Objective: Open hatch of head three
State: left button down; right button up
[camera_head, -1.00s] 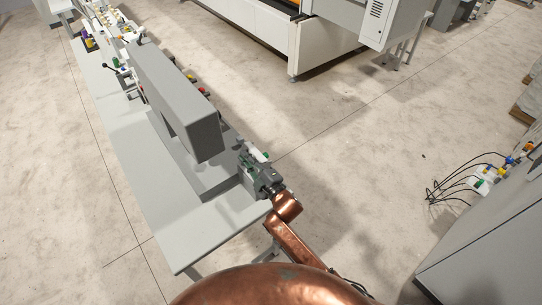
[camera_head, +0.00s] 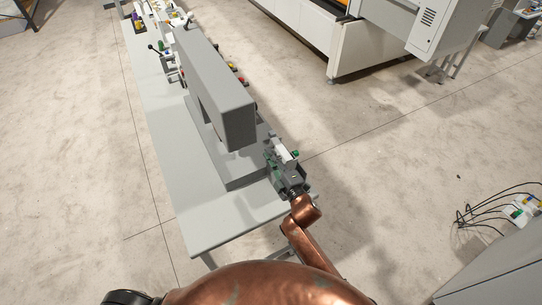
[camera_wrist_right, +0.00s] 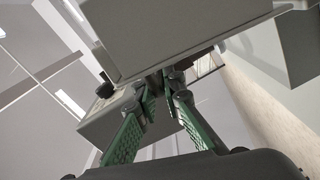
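A grey machine head (camera_head: 238,112) with an upright arm stands on the near part of the long grey table. It is also the large grey block at the top of the right wrist view (camera_wrist_right: 170,35). I cannot tell which part is the hatch of head three. My right gripper (camera_head: 284,160), with green fingers, is beside the head's near right end, by a small white part (camera_head: 287,156). In the right wrist view its fingers (camera_wrist_right: 160,92) point under the block with a narrow gap between them, and nothing is clearly held. My left gripper is not in view.
The long grey table (camera_head: 182,178) runs away to the upper left, with several small coloured parts at its far end. A large white machine (camera_head: 360,50) stands at the back right. A grey cabinet (camera_head: 495,270) with black cables is at the lower right. Floor between is clear.

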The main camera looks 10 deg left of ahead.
jog(key=o, duration=0.4)
jog(key=shift+a, duration=0.1)
jog(key=v, duration=1.2)
jog(key=shift+f, duration=0.15)
